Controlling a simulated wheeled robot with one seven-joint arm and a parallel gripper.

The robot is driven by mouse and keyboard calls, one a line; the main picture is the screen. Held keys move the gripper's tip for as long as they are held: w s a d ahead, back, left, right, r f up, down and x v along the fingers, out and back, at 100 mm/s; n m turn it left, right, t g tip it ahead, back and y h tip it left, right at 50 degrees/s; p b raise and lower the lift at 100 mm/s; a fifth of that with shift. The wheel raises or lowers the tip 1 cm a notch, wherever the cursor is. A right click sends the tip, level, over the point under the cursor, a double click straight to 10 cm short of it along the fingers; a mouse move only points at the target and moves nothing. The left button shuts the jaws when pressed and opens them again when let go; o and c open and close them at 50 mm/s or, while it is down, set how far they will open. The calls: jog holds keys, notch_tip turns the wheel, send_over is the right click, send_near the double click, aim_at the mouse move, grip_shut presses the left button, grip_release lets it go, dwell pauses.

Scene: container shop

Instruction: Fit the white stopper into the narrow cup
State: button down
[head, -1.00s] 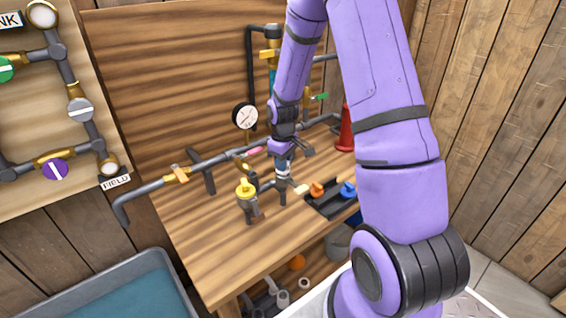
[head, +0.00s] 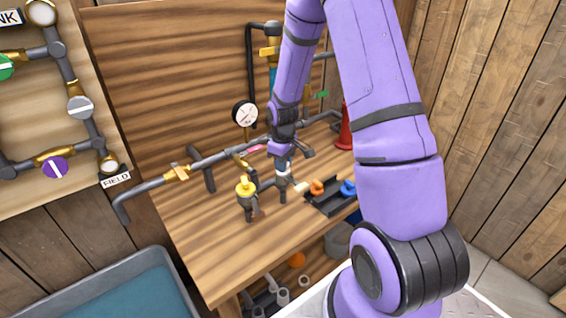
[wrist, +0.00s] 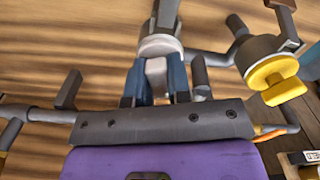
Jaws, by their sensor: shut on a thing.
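The white stopper (wrist: 158,47) is held by its pale grip between the blue fingers of my gripper (wrist: 157,72) in the wrist view. Its round disc meets the open end of a dark grey upright tube, the narrow cup (wrist: 166,14), and looks in line with it. How deep the stopper sits in the cup is hidden. In the head view the narrow cup (head: 283,193) stands on the bench right below my gripper (head: 283,163), where the white stopper shows only as a small pale patch.
A cup with a yellow stopper (head: 246,188) stands close at the left. A black tray (head: 325,207) with orange (head: 317,187) and blue (head: 348,188) stoppers lies at the right. A pipe with a gauge (head: 245,115) runs behind. The bench front (head: 222,262) is clear.

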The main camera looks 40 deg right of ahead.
jog(key=c, duration=1)
grip_release()
jog(key=shift+r, duration=0.1)
notch_tip(320, 180, up, 11)
jog(key=shift+f, duration=0.2)
